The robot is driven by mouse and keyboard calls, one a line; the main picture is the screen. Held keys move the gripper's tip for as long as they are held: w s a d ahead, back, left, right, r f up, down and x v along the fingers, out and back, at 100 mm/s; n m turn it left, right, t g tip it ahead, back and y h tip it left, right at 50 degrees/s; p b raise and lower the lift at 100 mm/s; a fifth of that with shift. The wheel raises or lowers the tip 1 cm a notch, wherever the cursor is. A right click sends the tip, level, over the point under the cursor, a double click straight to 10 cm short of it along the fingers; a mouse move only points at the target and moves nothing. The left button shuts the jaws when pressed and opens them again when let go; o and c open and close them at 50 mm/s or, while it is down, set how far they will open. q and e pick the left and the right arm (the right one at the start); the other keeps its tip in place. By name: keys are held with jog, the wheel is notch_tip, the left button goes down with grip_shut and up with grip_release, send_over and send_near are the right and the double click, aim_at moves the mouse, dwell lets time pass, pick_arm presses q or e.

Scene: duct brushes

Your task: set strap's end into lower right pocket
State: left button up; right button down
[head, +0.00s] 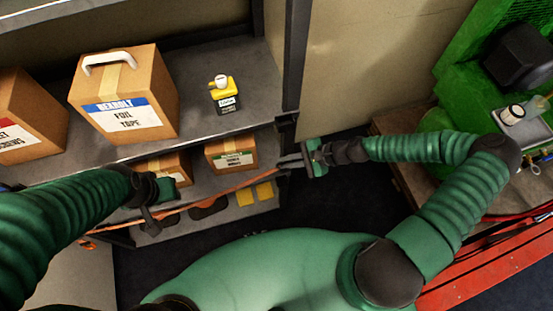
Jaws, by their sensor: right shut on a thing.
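An orange strap (235,188) runs slantwise across the front of the lower shelf, rising from lower left to the right. My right gripper (284,163) is shut on the strap's right end, beside the lower part of the rack's right post. My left gripper (150,220) is at the left, close to the strap; whether its fingers are open or shut is unclear. A dark bracket (287,128) is on the post, above my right gripper. The lower right pocket cannot be made out, and my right gripper covers part of that area.
The upper shelf (250,85) holds a large foil tape box (125,95), another box (28,115) and a yellow-black container (224,95). Smaller boxes (230,152) and yellow pieces (254,193) sit below. Right are a green machine (462,70) and red rail (490,265).

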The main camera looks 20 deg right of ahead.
pick_arm(q)
notch_tip(320, 180, down, 5)
jog(key=b, duration=0.5)
jog(key=shift+s+f, duration=0.1)
jog(key=shift+f, duration=0.1)
dwell(0.4)
jog(key=shift+d, duration=0.1)
